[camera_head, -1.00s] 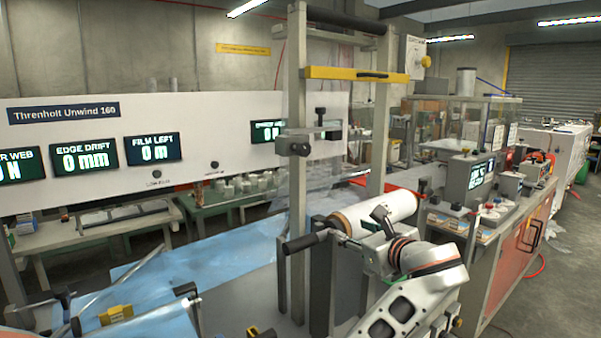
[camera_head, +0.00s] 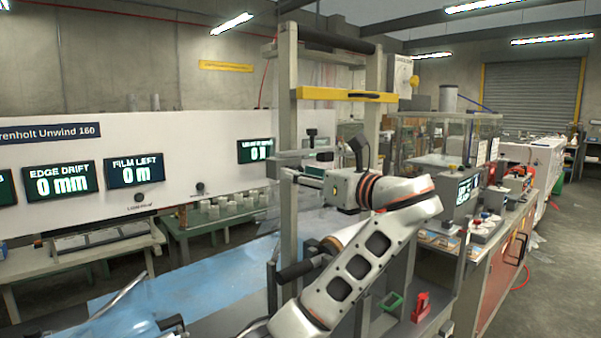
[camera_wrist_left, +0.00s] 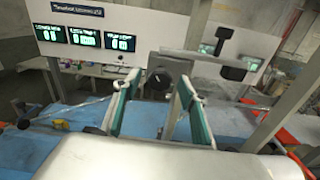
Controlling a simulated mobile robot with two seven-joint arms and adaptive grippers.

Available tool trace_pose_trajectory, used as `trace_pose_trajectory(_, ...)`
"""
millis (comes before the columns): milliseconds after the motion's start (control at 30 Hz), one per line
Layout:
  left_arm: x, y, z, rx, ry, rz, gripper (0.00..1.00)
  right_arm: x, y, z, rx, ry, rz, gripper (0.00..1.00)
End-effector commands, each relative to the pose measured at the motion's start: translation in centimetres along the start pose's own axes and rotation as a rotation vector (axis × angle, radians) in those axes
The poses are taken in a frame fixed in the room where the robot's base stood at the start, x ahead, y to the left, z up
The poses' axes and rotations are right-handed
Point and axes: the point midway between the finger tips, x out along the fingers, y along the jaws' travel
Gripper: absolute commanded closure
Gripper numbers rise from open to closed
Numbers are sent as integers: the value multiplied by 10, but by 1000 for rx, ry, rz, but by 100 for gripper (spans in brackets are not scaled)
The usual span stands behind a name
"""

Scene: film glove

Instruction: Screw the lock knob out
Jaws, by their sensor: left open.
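The dark round lock knob (camera_wrist_left: 158,82) faces me in the left wrist view, on a grey clamp bracket (camera_wrist_left: 200,65) that carries a black T-shaped handle (camera_wrist_left: 222,40). My left gripper (camera_wrist_left: 159,78) is open, with one green-padded finger on each side of the knob in that picture. I cannot tell whether the fingers touch it. In the head view my left gripper (camera_head: 305,177) is at the bracket on the upright frame (camera_head: 287,120), below the yellow crossbar. The knob is hard to make out there. My right gripper is not in view.
A white display panel (camera_head: 190,150) stands behind at left. Blue film (camera_head: 170,288) lies across the table below. My arm covers most of the film roll. A green object (camera_head: 391,302) and a red object (camera_head: 420,306) stand right of my arm.

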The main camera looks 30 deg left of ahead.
Motion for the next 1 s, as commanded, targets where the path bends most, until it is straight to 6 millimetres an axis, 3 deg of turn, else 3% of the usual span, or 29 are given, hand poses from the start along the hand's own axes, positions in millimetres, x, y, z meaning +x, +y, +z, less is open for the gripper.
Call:
trace_pose_trajectory(367, 8, 0, 0, -1, 1, -2, 58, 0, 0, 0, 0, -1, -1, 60)
trace_pose_trajectory(533, 8, 0, 0, -1, 1, -2, 96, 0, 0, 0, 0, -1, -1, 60)
trace_pose_trajectory(1000, 8, 0, 0, -84, 3, -2, 96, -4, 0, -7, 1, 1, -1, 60)
